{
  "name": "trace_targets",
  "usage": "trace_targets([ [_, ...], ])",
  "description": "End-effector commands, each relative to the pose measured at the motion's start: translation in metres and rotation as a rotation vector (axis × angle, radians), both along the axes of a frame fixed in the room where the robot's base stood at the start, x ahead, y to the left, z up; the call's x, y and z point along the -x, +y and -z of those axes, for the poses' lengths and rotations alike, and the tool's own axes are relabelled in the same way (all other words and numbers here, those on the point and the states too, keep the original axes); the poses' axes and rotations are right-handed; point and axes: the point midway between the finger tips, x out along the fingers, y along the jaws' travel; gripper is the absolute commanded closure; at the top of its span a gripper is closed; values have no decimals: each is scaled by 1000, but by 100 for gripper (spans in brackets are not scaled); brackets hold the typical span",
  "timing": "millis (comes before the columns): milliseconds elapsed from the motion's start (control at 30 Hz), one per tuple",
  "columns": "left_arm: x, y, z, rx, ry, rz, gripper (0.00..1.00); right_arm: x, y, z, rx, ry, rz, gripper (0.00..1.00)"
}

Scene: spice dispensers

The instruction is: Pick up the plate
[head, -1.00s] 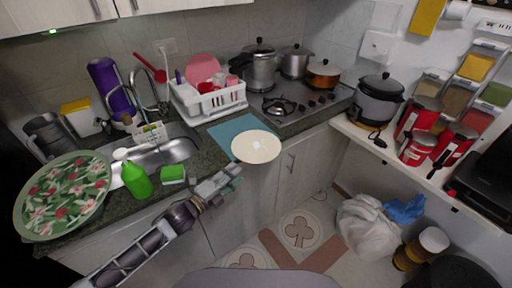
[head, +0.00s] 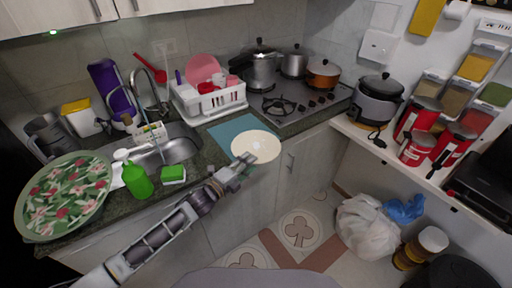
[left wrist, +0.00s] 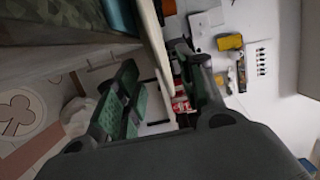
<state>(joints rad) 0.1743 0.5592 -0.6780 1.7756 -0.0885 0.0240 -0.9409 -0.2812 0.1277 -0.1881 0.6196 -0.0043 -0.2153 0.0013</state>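The cream plate (head: 262,143) lies at the counter's front edge, overlapping the corner of a blue mat (head: 238,128) and sticking out past the edge. My left gripper (head: 246,162) is at the plate's near left rim, overlapping it in the head view. In the left wrist view, a pale strip (left wrist: 157,50), which looks like the plate seen edge-on, runs between the fingers of my left gripper (left wrist: 160,98). The fingers stand apart, with a gap beside the strip. Whether either finger touches the plate is unclear. My right gripper is not in view.
A green bottle (head: 136,180), a sponge (head: 173,174) and a large floral tray (head: 64,197) are left on the counter. A white dish rack (head: 212,101) and the stove (head: 292,105) stand behind the plate. Open floor lies in front of the cabinets.

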Motion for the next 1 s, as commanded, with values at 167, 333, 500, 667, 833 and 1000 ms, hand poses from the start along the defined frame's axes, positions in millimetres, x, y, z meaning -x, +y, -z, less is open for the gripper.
trace_targets([
  [167, -7, -6, -1, 1, -1, 0, 61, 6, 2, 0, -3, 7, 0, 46],
  [333, -7, -6, 0, 0, 0, 0, 61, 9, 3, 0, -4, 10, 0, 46],
  [500, -7, -6, 0, 0, 0, 0, 61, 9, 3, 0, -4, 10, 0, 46],
  [667, -10, -8, 0, 1, 1, 0, 61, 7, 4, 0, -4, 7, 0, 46],
  [833, -18, -18, 0, 2, 1, 1, 61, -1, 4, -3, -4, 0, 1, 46],
  [1000, -31, -29, 0, 1, -1, 0, 61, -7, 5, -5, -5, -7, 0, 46],
])
